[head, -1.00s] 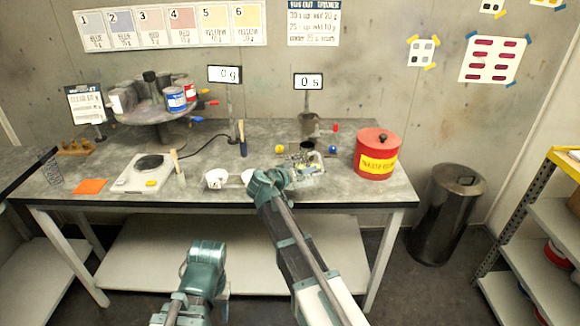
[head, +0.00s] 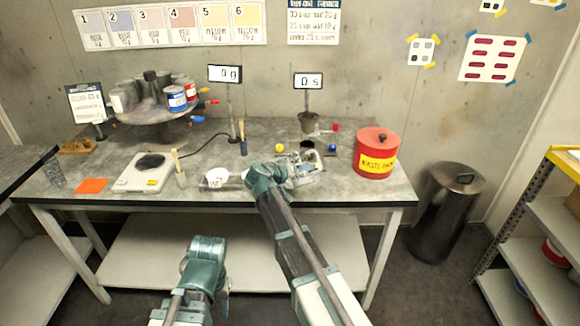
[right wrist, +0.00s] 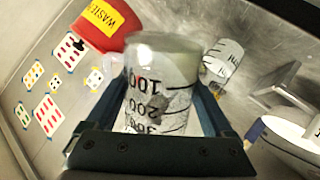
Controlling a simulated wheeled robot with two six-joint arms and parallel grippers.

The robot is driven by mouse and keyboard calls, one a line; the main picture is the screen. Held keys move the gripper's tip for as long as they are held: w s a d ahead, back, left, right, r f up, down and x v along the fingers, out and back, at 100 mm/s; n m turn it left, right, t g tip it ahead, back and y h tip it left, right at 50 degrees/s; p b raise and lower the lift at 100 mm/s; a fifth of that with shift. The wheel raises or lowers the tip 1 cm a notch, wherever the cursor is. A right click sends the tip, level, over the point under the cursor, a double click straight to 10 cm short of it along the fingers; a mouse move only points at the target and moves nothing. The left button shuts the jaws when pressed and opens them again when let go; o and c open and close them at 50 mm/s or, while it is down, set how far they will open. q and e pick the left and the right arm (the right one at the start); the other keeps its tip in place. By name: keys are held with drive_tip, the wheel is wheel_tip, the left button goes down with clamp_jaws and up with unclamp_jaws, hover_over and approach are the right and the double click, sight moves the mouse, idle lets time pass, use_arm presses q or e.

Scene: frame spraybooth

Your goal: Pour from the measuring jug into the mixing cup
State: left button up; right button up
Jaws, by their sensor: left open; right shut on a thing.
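My right gripper (right wrist: 162,95) is shut on the clear measuring jug (right wrist: 155,75), its fingers on either side of it. The jug carries black marks reading 100, 200 and 300, upside down in the right wrist view. A smaller clear cup with black marks (right wrist: 222,60), possibly the mixing cup, is beyond it to the right. In the head view my right gripper (head: 268,178) is over the bench's front edge, and the jug is hard to make out there. My left gripper (head: 207,246) is open and empty, low in front of the bench; its fingertips are unclear.
A white cup (head: 216,177) is left of my right gripper. A red waste can (head: 376,155) stands at the bench's right end. A scale (head: 146,172), an orange square (head: 92,185) and a can turntable (head: 160,112) are at left. A metal bin (head: 447,212) stands on the floor.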

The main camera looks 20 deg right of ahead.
drive_tip(key=shift+r+g+p, duration=0.2)
drive_tip(key=shift+g+p, duration=0.1)
drive_tip(key=shift+p, duration=0.25)
drive_tip(key=shift+n+g, duration=0.3)
drive_tip(key=shift+n, duration=0.1)
drive_tip(key=shift+s, duration=0.1)
drive_tip(key=shift+f, duration=0.1)
drive_tip(key=shift+p, duration=0.35)
drive_tip(key=shift+g, duration=0.3)
